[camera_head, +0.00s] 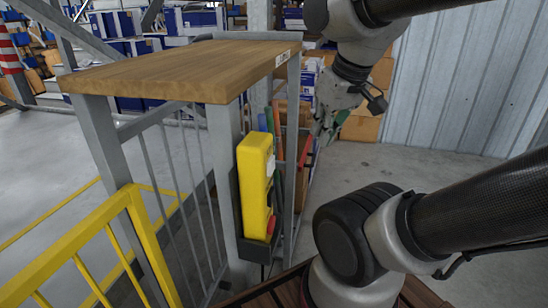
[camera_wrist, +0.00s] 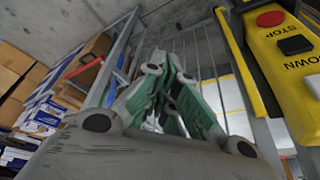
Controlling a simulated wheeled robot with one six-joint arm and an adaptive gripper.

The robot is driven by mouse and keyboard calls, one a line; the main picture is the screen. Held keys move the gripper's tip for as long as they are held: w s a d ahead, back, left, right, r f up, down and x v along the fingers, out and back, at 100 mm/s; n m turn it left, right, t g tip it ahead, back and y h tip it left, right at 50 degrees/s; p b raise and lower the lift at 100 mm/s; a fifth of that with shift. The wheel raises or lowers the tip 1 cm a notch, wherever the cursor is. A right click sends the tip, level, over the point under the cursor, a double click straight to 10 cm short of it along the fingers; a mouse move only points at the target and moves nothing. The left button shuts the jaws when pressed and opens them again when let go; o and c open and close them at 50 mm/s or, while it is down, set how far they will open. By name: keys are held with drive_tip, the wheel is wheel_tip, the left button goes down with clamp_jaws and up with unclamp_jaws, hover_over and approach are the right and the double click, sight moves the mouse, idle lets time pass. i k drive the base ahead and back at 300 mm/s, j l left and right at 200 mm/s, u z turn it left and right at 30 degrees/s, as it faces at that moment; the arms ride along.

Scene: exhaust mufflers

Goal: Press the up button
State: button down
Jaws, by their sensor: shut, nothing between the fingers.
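A yellow control box (camera_head: 254,190) hangs in a dark holder on the side of the wood-topped stand, its button face turned away to the right. In the wrist view the yellow box (camera_wrist: 262,62) is at the upper right, cut by the edge. The words STOP and DOWN are printed there; no UP label shows. My gripper (camera_head: 322,138) is shut and empty, apart from the box and to its right. Its green-padded fingers (camera_wrist: 172,62) fill the wrist view's middle.
The stand's wooden top (camera_head: 190,70) and grey bars are left of my gripper. A yellow railing (camera_head: 75,245) is at front left. Cardboard boxes (camera_head: 362,125) stand behind my gripper, by a corrugated wall (camera_head: 470,85). Grey floor is clear at right.

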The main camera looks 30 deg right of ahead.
sight(271, 162)
drive_tip(key=k+j+u, duration=0.1)
drive_tip(key=k+j, duration=0.15)
drive_tip(key=k, duration=0.3)
drive_tip(key=k+j+u, duration=0.15)
drive_tip(key=k+j, duration=0.15)
drive_tip(key=k, duration=0.25)
